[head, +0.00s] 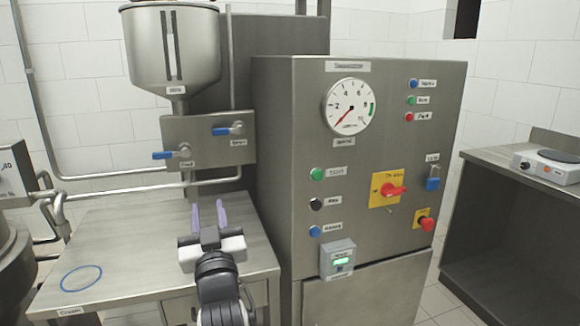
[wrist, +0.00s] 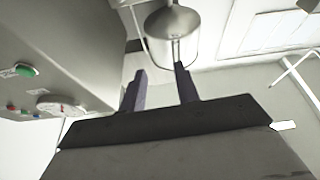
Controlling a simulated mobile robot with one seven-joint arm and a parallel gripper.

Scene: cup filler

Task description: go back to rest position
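My gripper (head: 208,217) is in front of the steel worktable, with its two purple fingers apart and pointing up toward the valve panel. Nothing is between the fingers. In the wrist view, the gripper (wrist: 161,85) also shows its fingers spread and empty. The steel hopper (head: 172,50) hangs above the valve panel (head: 208,140), which has two blue-handled valves. The hopper also shows in the wrist view (wrist: 172,32), beyond the fingers. The gripper looks apart from the panel and the cabinet.
A tall control cabinet (head: 300,110) with a gauge (head: 350,106), buttons and a red-yellow switch (head: 389,189) stands just right of my arm. The worktable (head: 130,235) bears a blue ring (head: 81,278) at left. A side bench with a hotplate (head: 552,166) is at far right.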

